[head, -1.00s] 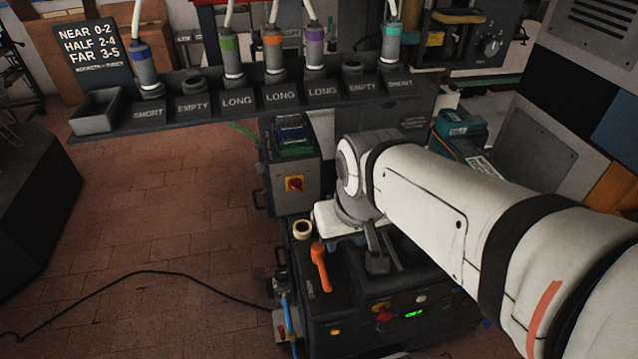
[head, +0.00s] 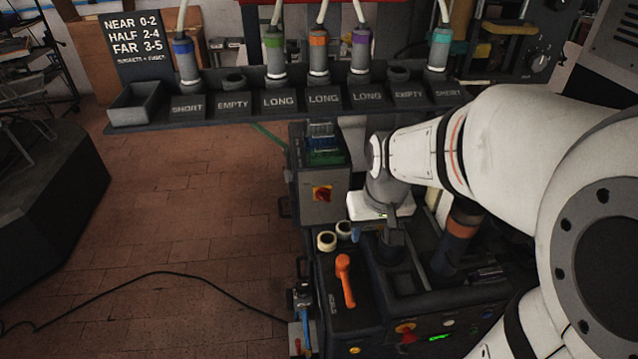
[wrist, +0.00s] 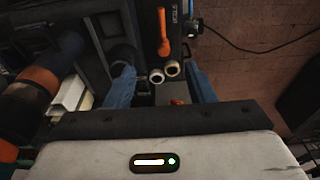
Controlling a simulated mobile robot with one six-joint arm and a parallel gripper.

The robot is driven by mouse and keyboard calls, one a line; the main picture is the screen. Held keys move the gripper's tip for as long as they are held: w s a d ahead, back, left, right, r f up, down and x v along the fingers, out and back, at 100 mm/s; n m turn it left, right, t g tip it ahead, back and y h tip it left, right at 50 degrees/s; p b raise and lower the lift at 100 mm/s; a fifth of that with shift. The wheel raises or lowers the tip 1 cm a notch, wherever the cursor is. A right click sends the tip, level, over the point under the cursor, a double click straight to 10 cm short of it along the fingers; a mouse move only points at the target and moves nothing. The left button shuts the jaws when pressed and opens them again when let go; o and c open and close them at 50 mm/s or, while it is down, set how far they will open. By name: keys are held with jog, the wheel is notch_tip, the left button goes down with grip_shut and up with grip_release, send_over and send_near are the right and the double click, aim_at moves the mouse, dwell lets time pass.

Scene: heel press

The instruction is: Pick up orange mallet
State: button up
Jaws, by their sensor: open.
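The orange mallet (head: 345,281) lies on the dark top of the machine, at its left side, with its head at the far end and its handle toward the front. In the wrist view the mallet (wrist: 162,32) shows at the top, beyond the fingertips. My gripper (head: 373,236) is above the machine, behind and a little right of the mallet, apart from it. In the wrist view its two blue fingers (wrist: 160,86) are spread wide with nothing held between them.
Two pale rings (head: 327,241) stand behind the mallet. A grey box with a red-yellow switch (head: 322,193) rises behind them. A shelf of labelled sockets (head: 240,104) with cabled plugs spans the back. Brick floor (head: 200,230) at left is open, with a black cable.

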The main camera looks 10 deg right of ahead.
jog(key=g+b, duration=0.2)
jog(key=b, duration=0.2)
send_near(347, 281)
notch_tip(347, 281, down, 6)
jog(key=shift+w+a+r+b, duration=0.1)
jog(key=shift+w+b, duration=0.1)
jog(key=shift+b, duration=0.35)
jog(key=shift+s+f, duration=0.15)
jog(key=shift+f, duration=1.2)
jog(key=shift+s+f, duration=0.1)
jog(key=shift+f, duration=1.3)
jog(key=shift+c, duration=0.2)
grip_shut()
